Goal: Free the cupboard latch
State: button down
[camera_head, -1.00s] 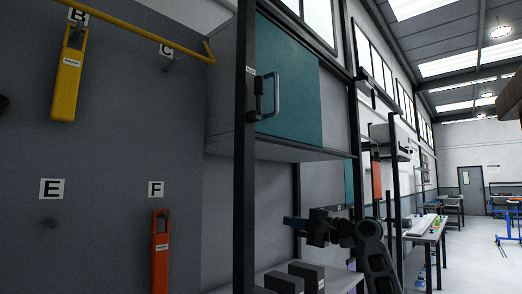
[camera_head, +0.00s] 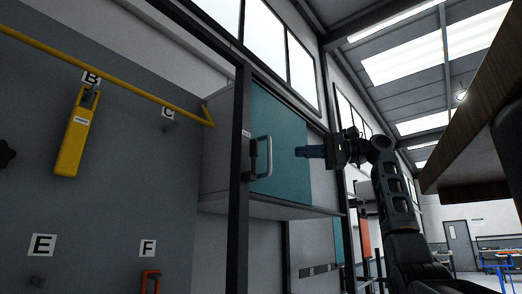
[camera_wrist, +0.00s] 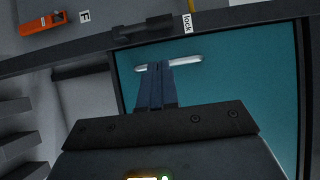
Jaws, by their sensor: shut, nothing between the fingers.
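The cupboard has a teal door (camera_head: 287,135) with a silver bar handle (camera_head: 269,158) near its left edge. The door looks shut. A dark latch (camera_head: 252,152) sits on the black post beside the handle. In the wrist view the latch (camera_wrist: 143,28) is a dark block on the frame, beside a small "lock" label (camera_wrist: 187,22). My gripper (camera_head: 298,152) is shut and empty, right of the handle and pointing left towards it. In the wrist view its blue fingers (camera_wrist: 158,66) overlap the middle of the handle (camera_wrist: 187,61). I cannot tell whether they touch.
A black post (camera_head: 240,130) stands at the cupboard's left. A yellow rail (camera_head: 130,85) runs along the grey wall to its left. A yellow tool (camera_head: 76,135) hangs under B, and an orange one (camera_head: 150,275) under F. A brown overhead slab (camera_head: 470,140) is at right.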

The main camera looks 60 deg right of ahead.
aim_at(254, 156)
jog(key=shift+s+a+r, duration=0.2)
jog(key=shift+a+r, duration=0.2)
jog(key=shift+r, duration=0.1)
jog(key=shift+w, duration=0.1)
jog(key=p+x, duration=0.2)
jog(key=x, duration=0.7)
jog(key=shift+w+a+f, duration=0.1)
jog(key=shift+w+a, duration=0.1)
jog(key=shift+w, duration=0.15)
jog(key=shift+a, duration=0.2)
jog(key=shift+n+g, duration=0.3)
